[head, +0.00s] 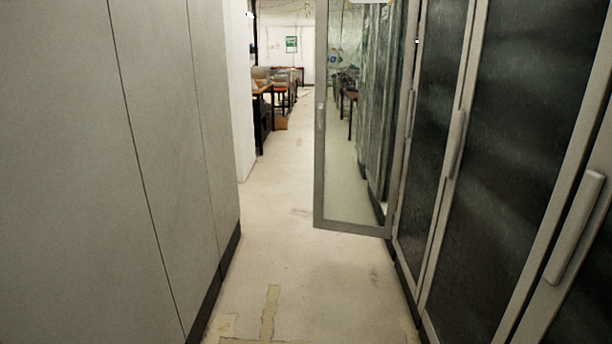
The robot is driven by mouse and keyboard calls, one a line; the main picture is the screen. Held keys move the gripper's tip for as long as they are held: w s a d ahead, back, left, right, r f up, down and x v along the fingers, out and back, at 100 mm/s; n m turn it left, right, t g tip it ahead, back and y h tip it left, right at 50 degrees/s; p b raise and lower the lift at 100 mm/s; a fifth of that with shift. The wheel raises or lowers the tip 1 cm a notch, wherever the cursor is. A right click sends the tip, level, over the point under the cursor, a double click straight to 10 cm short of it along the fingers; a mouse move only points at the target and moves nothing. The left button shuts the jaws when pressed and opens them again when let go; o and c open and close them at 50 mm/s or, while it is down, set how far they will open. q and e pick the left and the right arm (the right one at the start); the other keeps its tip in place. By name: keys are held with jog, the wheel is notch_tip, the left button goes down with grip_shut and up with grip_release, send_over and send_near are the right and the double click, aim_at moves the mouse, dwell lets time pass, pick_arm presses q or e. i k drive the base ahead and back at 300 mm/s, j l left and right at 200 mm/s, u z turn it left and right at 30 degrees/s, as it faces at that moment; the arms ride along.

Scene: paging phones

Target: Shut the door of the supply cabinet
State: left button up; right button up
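The supply cabinet (440,200) is a row of tall grey-framed units with dark glass doors along the right side. One glass door (350,226) stands swung out into the corridor, ahead of me and right of centre. It has a grey frame and a small handle (321,117) on its left edge. The nearer doors on the right look shut, with long vertical handles (574,228). Neither of my grippers is in view.
Plain grey panels (130,150) line the left side, with a dark base strip. The pale, worn floor (270,260) between is clear. Desks and chairs (275,90) and a cardboard box (281,123) stand in the room beyond.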

aim_at(321, 6)
jog(key=i, duration=1.4)
jog(key=i+l, duration=0.1)
jog(key=i, duration=0.35)
jog(key=i+u, duration=0.1)
jog(key=i, duration=0.35)
jog(key=u, duration=8.95)
